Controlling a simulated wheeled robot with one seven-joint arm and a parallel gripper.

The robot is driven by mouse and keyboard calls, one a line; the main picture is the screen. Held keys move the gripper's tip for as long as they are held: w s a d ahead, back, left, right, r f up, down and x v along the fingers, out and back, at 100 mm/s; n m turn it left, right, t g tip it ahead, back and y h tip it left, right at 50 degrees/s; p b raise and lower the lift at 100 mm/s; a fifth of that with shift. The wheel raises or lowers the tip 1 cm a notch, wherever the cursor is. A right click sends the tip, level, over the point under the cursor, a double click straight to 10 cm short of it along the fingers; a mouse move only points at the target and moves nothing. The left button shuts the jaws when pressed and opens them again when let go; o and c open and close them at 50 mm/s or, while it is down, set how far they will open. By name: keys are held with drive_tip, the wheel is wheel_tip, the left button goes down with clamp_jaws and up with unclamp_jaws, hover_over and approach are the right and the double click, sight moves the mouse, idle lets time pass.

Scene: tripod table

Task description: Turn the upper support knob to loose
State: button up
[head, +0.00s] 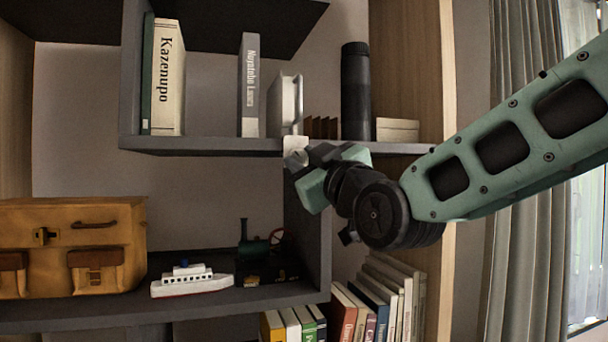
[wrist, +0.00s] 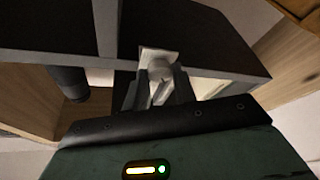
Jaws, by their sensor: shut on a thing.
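The upper support is a small pale plate (head: 294,144) at the front edge of the grey upper shelf, where the upright panel meets it. In the wrist view the plate (wrist: 150,54) shows with a pale rounded knob (wrist: 159,69) in front of it. My gripper (head: 302,164) is at the plate in the head view and hides the knob there. In the wrist view my gripper (wrist: 157,90) is shut on the knob, with dark fingers on both sides. I cannot tell how far the knob is turned.
The upper shelf (head: 210,144) holds books (head: 168,75), a grey bookend (head: 286,105) and a black cylinder (head: 355,92). Below are a yellow-brown case (head: 70,245), a toy boat (head: 192,282), a toy engine (head: 255,250) and books (head: 385,295). Curtains (head: 515,190) hang at right.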

drive_tip(key=n+g+b, duration=0.1)
drive_tip(key=n, duration=0.1)
drive_tip(key=n+b, duration=0.1)
drive_tip(key=n, duration=0.1)
drive_tip(key=shift+d+n+g+y, duration=0.1)
drive_tip(key=shift+n+g+y, duration=0.2)
drive_tip(key=shift+g+y, duration=0.1)
drive_tip(key=n, duration=0.2)
drive_tip(key=n+g+b, duration=0.1)
drive_tip(key=n, duration=0.1)
drive_tip(key=shift+r+g, duration=0.2)
drive_tip(key=shift+g, duration=0.1)
drive_tip(key=n, duration=0.1)
drive_tip(key=n+g+p, duration=0.1)
drive_tip(key=n, duration=0.2)
drive_tip(key=shift+r+g+h, duration=0.25)
drive_tip(key=shift+g+h, duration=0.05)
drive_tip(key=shift+h, duration=0.1)
drive_tip(key=shift+n+h+p, duration=0.3)
drive_tip(key=shift+n+p, duration=0.7)
drive_tip(key=shift+n, duration=0.2)
drive_tip(key=shift+f+g, duration=0.1)
drive_tip(key=shift+g, duration=0.2)
drive_tip(key=o, duration=1)
